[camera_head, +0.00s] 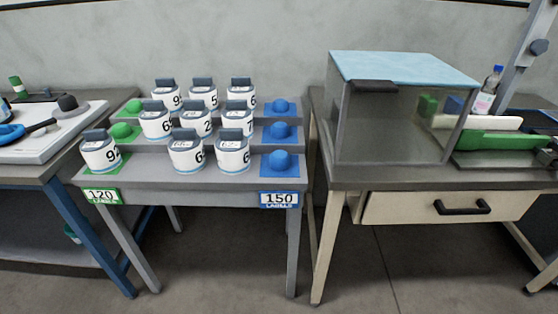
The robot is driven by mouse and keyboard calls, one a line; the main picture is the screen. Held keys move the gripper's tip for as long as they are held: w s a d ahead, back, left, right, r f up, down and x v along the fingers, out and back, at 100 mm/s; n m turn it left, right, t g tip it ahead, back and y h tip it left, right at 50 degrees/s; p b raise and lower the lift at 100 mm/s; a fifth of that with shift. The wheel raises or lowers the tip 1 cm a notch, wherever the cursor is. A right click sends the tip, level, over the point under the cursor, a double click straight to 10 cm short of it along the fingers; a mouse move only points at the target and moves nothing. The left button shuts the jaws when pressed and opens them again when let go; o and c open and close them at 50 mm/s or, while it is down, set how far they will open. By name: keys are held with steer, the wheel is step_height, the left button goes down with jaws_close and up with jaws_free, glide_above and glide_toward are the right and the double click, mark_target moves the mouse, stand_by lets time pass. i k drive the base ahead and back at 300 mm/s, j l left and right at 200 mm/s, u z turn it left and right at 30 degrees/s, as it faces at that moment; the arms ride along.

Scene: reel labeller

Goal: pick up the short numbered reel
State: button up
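Several white numbered reels with dark grey tops and blue bands stand upright in three stepped rows on the grey rack. The front row has one marked with a 9 (100,154) on the left, then two reels marked with a 6, one in the middle (184,156) and one on the right (231,157). The middle row has left (154,125), centre (194,124) and right (235,121) reels. The back row has left (164,96), centre (202,97) and right (239,95) reels. I cannot tell which is short. My gripper is not in view.
Green domes (122,130) and blue domes (280,160) sit at the rack's ends. Its signs read 120 (101,196) and 150 (279,199). A clear-sided box (395,120) stands on the right table. The left table holds a white tray (50,145).

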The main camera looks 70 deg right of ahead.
mark_target(232, 146)
steer(key=k+l+u, duration=0.35)
steer(key=k+l, duration=0.3)
steer(key=l, duration=0.3)
steer(key=k+l+u, duration=0.35)
steer(key=k+l, duration=0.4)
